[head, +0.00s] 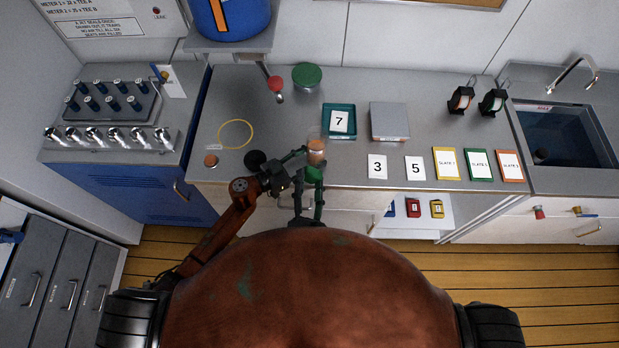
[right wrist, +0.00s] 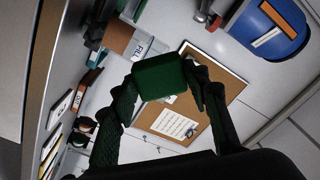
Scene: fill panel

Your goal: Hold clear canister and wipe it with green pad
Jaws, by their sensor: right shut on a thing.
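The clear canister (head: 316,147), with orange-brown contents low in it, is upright at the front edge of the counter. I cannot tell whether it rests there or is held up. My left gripper (head: 298,160) reaches from the left with a finger at the canister's left side; its grip is unclear. My right gripper (head: 314,186) comes up from below, shut on the green pad (head: 314,173), just under and in front of the canister.
On the counter are a yellow ring (head: 235,134), a dark round thing (head: 256,160), a teal tray (head: 339,121) with card 7, a grey scale (head: 389,122), and coloured slate cards (head: 479,164). A red-knobbed tap (head: 276,84) hangs behind. A sink (head: 560,135) is at right.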

